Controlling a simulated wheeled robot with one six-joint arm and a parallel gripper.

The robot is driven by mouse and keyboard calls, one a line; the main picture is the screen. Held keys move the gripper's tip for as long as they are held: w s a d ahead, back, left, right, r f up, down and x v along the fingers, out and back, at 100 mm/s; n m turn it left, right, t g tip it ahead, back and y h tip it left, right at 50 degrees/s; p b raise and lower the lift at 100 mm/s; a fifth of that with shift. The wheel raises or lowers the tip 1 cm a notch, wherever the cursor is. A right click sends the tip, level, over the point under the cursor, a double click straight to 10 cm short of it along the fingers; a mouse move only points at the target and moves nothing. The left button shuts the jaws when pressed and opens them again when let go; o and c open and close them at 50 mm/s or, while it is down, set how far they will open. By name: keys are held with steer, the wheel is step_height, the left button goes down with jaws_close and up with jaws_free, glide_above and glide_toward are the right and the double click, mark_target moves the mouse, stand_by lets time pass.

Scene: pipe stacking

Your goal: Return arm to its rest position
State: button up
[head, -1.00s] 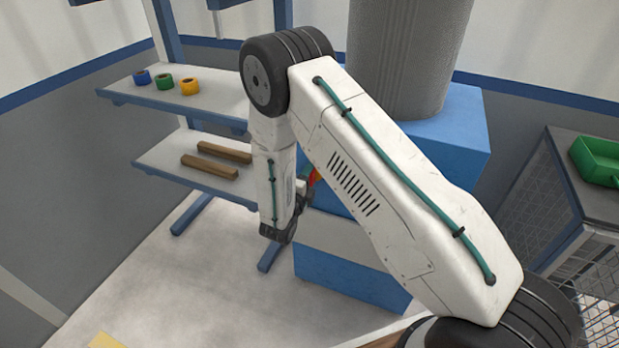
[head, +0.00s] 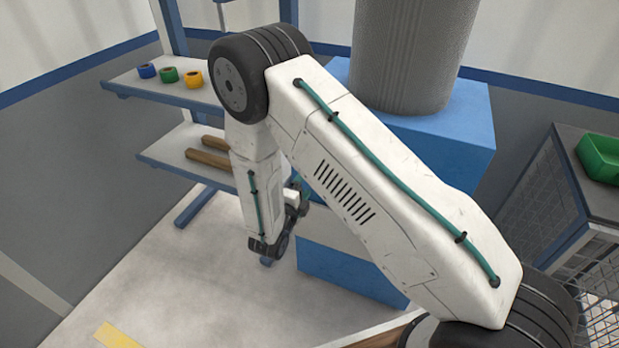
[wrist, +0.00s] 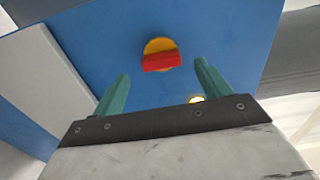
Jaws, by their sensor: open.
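My gripper (wrist: 160,88) shows in the wrist view with its two green fingers spread apart and nothing between them. Beyond the fingertips is a blue panel (wrist: 105,45) with a red and yellow knob (wrist: 160,57) on it, apart from the fingers. In the head view my white arm is bent, its forearm hanging down in front of the blue stand (head: 345,278). My gripper is mostly hidden behind the forearm there.
A shelf rack at the left holds blue, green and yellow rolls (head: 168,75) and wooden bars (head: 207,160) below. A grey cylinder (head: 410,50) stands on the blue stand. A green bin (head: 600,158) sits on a caged cabinet at right.

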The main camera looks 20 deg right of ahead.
steer(key=shift+s+a, duration=0.35)
steer(key=shift+s, duration=0.1)
